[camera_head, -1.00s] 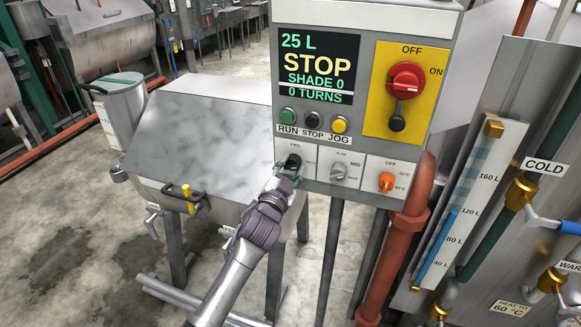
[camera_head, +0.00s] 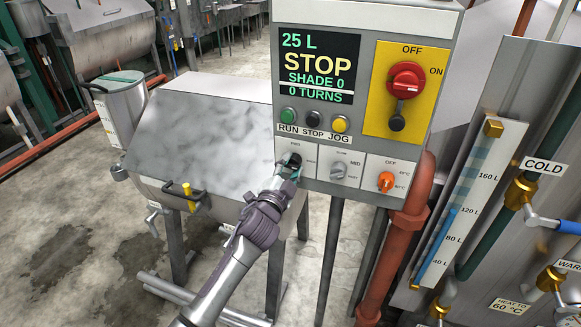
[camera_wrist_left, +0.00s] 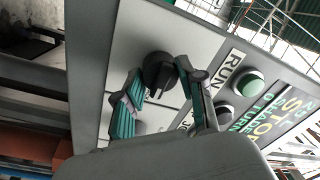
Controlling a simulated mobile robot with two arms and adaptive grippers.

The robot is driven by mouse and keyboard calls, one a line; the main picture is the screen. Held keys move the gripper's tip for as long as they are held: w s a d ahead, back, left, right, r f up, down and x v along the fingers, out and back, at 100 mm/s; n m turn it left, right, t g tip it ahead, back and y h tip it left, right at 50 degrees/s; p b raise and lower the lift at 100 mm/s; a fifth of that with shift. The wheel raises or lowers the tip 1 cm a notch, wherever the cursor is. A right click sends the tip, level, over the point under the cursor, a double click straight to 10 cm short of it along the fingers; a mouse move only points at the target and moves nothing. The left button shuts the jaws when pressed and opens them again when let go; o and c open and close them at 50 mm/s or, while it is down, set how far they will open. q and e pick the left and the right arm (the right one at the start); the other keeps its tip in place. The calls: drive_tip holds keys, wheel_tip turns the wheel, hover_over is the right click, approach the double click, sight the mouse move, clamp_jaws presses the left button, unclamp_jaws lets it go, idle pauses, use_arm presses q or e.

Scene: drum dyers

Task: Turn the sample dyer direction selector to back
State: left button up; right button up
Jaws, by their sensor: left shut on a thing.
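The direction selector, a round black knob (camera_head: 294,159), sits on a white plate at the lower left of the control panel (camera_head: 322,184). In the left wrist view the same knob (camera_wrist_left: 158,70) shows between the fingers, with a raised grip bar. The small lettering around the knob is too small to read surely. My right gripper is not in view.
Next to the selector are a grey speed knob (camera_head: 339,172) and an orange knob (camera_head: 386,181). Above are green, black and yellow buttons (camera_head: 339,125) and a display reading STOP (camera_head: 318,66). A red main switch (camera_head: 406,79) sits at right. A red pipe (camera_head: 414,200) runs below.

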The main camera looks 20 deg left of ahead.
use_arm(q)
drive_tip(key=shift+f, duration=0.1)
drive_tip(key=o, duration=1.2)
drive_tip(key=shift+c, duration=0.2)
drive_tip(key=s, duration=1.2)
drive_tip(key=shift+a+f, duration=0.2)
drive_tip(key=shift+f, duration=0.05)
drive_tip(key=shift+f, duration=0.1)
